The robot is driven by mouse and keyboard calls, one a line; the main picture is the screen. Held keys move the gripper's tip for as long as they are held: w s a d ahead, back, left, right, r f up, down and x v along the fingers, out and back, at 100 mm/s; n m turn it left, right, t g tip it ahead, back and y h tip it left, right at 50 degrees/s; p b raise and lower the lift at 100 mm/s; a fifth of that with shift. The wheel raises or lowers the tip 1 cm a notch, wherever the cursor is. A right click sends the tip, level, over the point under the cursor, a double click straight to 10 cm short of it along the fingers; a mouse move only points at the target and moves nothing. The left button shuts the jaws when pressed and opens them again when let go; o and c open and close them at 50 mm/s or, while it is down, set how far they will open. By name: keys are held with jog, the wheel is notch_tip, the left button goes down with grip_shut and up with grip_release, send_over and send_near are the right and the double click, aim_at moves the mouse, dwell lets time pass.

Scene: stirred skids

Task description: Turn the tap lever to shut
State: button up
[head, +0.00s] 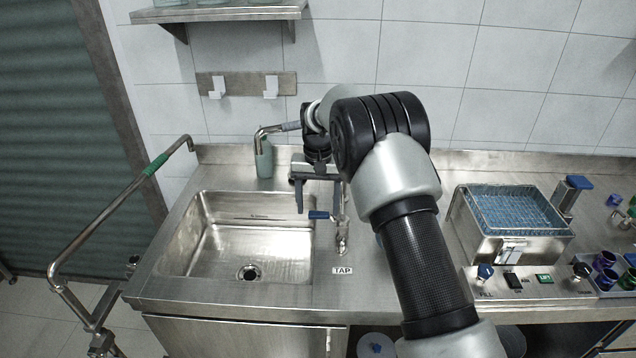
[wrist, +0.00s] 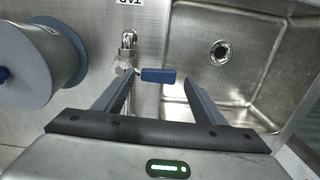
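The tap lever (head: 318,215) is a short blue handle pointing left from the metal tap body (head: 342,232), above the right edge of the sink, near the TAP label (head: 342,270). In the wrist view the blue lever (wrist: 158,75) lies crosswise, to the right of the tap body (wrist: 127,62). My gripper (head: 318,208) points down over it. In the wrist view my gripper (wrist: 159,76) is open, with the lever between its fingertips and a gap visible on each side. Contact with either finger is not visible. My arm hides part of the tap.
The sink basin (head: 210,232) is empty. A bottle (head: 264,160) stands behind it. A blue-mesh bath (head: 515,245) is at right. A large grey round object with a blue knob (wrist: 35,65) is close left of my gripper in the wrist view. A bent rail (head: 120,205) stands left.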

notch_tip(320, 180, up, 17)
jog(key=shift+f+p, duration=0.2)
jog(key=shift+p, duration=0.15)
jog(key=s+d+r+t, duration=0.3)
jog(key=s+d+r, duration=0.8)
jog(key=s+r, duration=0.3)
jog(key=s+d+f+t+p, duration=0.1)
jog(key=s+d+f, duration=0.1)
jog(key=s, duration=0.9)
jog(key=s+d+f+t, duration=0.1)
jog(key=s+d, duration=0.3)
jog(key=s, duration=0.6)
jog(key=shift+s+f+n+t+p, duration=0.3)
jog(key=shift+s+f+p, duration=0.05)
jog(key=shift+f, duration=0.4)
jog(key=shift+d, duration=0.1)
